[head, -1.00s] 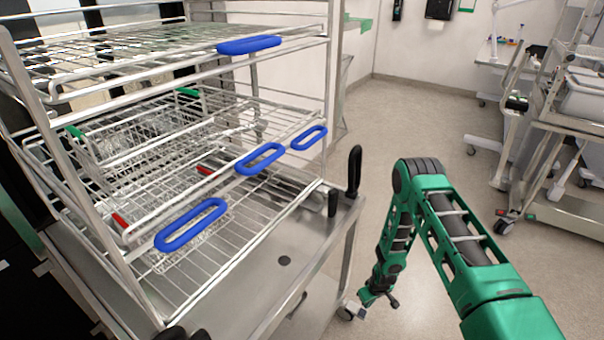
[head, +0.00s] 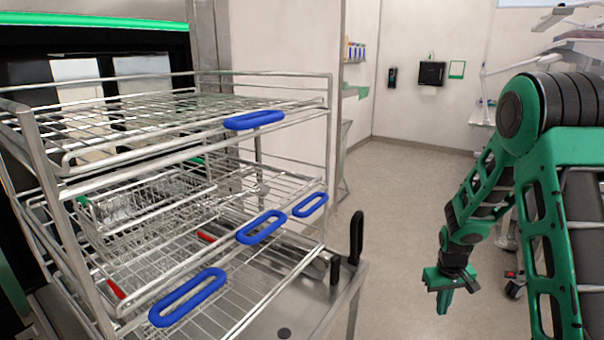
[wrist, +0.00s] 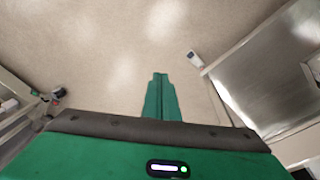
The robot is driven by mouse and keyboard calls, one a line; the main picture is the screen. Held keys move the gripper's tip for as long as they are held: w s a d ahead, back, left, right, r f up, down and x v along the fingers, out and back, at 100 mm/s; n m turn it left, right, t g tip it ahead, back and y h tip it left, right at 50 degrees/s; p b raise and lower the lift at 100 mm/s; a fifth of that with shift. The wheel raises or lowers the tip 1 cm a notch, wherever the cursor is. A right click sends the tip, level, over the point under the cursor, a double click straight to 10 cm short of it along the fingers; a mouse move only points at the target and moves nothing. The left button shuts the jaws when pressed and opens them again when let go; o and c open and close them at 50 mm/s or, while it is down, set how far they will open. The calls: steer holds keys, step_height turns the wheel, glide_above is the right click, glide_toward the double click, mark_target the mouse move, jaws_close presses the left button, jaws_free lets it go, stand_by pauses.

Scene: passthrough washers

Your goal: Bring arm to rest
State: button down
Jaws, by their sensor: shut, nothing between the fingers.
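My green arm (head: 548,180) is folded at the right side of the head view. My gripper (head: 444,304) hangs below it, pointing down over the open floor, to the right of the rack cart and apart from it. In the wrist view my gripper (wrist: 160,80) shows its two green fingers together, with bare floor beyond them. It holds nothing.
A wire rack (head: 160,130) with several blue handles (head: 255,120) stands on a steel cart (head: 320,300) at left. A wire basket (head: 150,195) sits inside it. A wall dispenser (head: 431,73) is at the back. The floor (head: 410,190) between is clear.

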steer(key=s+d+r+m, duration=0.2)
steer(key=s+d+r, duration=0.1)
steer(key=s+r, duration=0.75)
steer(key=s+a+r+m, duration=0.1)
steer(key=s+r, duration=0.3)
steer(key=s, duration=0.4)
steer(key=s+a+r+m+y, duration=0.1)
steer(key=s+r, duration=0.3)
steer(key=s, duration=0.4)
steer(key=s+a+r+m, duration=0.1)
steer(key=s+r, duration=0.3)
steer(key=s, duration=0.4)
steer(key=shift+r+m+g+y, duration=0.3)
steer(key=shift+r+m+g, duration=0.1)
steer(key=shift+m, duration=0.4)
